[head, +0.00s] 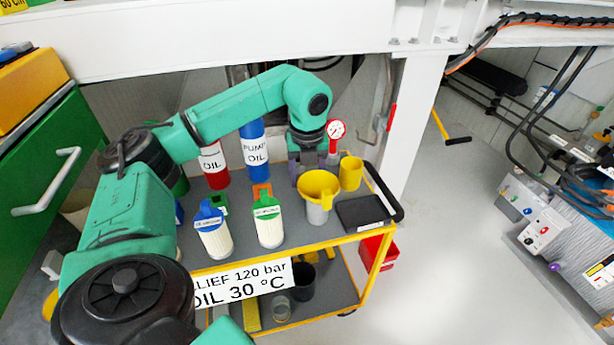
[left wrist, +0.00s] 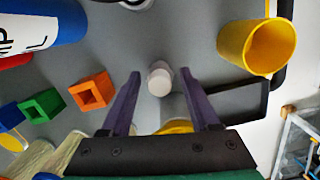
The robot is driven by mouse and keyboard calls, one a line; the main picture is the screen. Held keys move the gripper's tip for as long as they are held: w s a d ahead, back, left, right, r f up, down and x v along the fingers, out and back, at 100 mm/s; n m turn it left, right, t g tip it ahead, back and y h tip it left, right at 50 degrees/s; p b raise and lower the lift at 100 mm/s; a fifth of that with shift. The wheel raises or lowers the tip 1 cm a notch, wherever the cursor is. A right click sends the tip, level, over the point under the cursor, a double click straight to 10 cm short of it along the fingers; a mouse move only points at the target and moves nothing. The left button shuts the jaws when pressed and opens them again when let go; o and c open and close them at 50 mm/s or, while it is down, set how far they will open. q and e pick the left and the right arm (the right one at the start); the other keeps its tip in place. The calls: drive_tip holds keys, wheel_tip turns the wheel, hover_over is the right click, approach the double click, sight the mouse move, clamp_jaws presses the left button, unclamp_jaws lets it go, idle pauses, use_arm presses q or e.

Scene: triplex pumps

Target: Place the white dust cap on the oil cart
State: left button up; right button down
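The white dust cap (left wrist: 160,80) appears in the left wrist view as a small pale cylinder, just ahead of and between the purple fingers. It appears to stand on the grey top of the oil cart (head: 283,236). In the head view I cannot make it out, and my gripper may hide it. My left gripper (head: 308,172) hangs over the cart top, pointing down behind the yellow funnel. In the left wrist view it is open (left wrist: 160,73), with clear gaps between both fingers and the cap. My right gripper is not in view.
Close by are a yellow funnel (head: 318,184), a yellow cup (head: 351,174), a black tray (head: 362,213) and a red-rimmed gauge (head: 336,130). Orange (left wrist: 92,91) and green (left wrist: 42,105) blocks lie left. Oil bottles (head: 255,153) and white filters (head: 268,222) crowd the cart's left side.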

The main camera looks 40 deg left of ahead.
use_arm(q)
drive_tip(key=shift+r, duration=0.3)
wheel_tip(320, 180, up, 12)
drive_tip(key=s+d+p, duration=0.1)
drive_tip(key=p, duration=0.2)
drive_tip(key=shift+f, duration=0.2)
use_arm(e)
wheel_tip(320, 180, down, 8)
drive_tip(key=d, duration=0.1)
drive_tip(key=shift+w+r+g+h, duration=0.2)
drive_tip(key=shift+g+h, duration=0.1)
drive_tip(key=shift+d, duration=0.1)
